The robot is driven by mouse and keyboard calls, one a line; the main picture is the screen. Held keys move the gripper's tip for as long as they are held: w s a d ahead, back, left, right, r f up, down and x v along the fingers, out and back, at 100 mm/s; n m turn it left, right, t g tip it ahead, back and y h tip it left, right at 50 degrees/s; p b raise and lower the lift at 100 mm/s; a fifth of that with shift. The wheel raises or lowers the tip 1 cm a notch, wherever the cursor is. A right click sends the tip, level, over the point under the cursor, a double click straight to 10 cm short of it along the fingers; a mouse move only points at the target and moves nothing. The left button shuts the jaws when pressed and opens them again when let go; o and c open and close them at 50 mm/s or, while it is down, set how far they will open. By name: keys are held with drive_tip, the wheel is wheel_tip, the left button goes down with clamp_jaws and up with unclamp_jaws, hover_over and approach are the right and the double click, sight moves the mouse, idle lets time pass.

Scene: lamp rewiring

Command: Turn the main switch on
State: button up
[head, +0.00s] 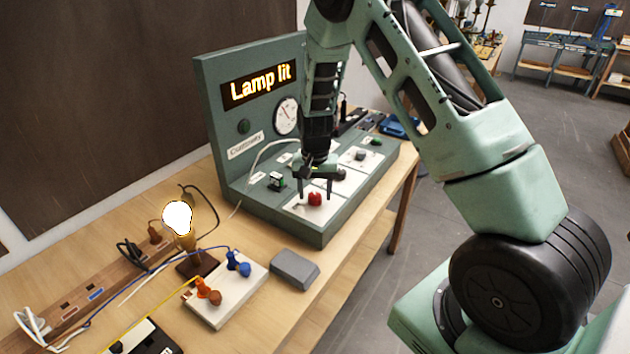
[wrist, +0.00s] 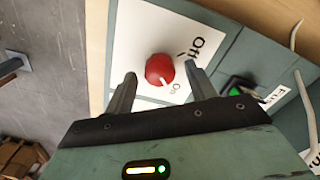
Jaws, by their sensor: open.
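The main switch is a red round knob (head: 315,199) on a white plate at the near end of the green console. In the wrist view the red knob (wrist: 158,68) shows a white pointer mark directed at the word "On"; "Off" is printed farther up the plate. My gripper (head: 316,186) is above the knob, pointing down. In the wrist view my gripper (wrist: 160,82) is open, with one finger on each side of the knob; I cannot tell whether they touch it. The console display (head: 260,84) reads "Lamp lit", and the bulb (head: 177,218) glows white.
A small switch or fuse holder with a green light (wrist: 236,91) sits beside the knob plate. A gauge (head: 286,116) is on the console's upright panel. A grey block (head: 295,268) and a white terminal board (head: 228,302) with plugged leads are on the table in front.

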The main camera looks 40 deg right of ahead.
sight(315, 195)
wheel_tip(315, 195, up, 17)
drive_tip(key=b, duration=0.3)
drive_tip(key=shift+r, duration=0.2)
idle(0.4)
drive_tip(key=s+a+n+y, duration=0.1)
drive_tip(key=s+a+n, duration=0.3)
drive_tip(key=s+a, duration=0.5)
drive_tip(key=s+a+n, duration=0.4)
drive_tip(key=s+a, duration=0.1)
drive_tip(key=a, duration=0.7)
drive_tip(key=s+a+f+n, duration=0.1)
drive_tip(key=s+a+n, duration=0.1)
drive_tip(key=s, duration=0.6)
drive_tip(key=s+a+f+n+b, duration=0.1)
drive_tip(key=s+a+f+n, duration=0.1)
drive_tip(key=s+n, duration=0.3)
drive_tip(key=s+a, duration=0.1)
drive_tip(key=s, duration=0.2)
drive_tip(key=shift+s+a+n, duration=0.2)
drive_tip(key=shift+s+n, duration=0.1)
drive_tip(key=shift+s, duration=0.1)
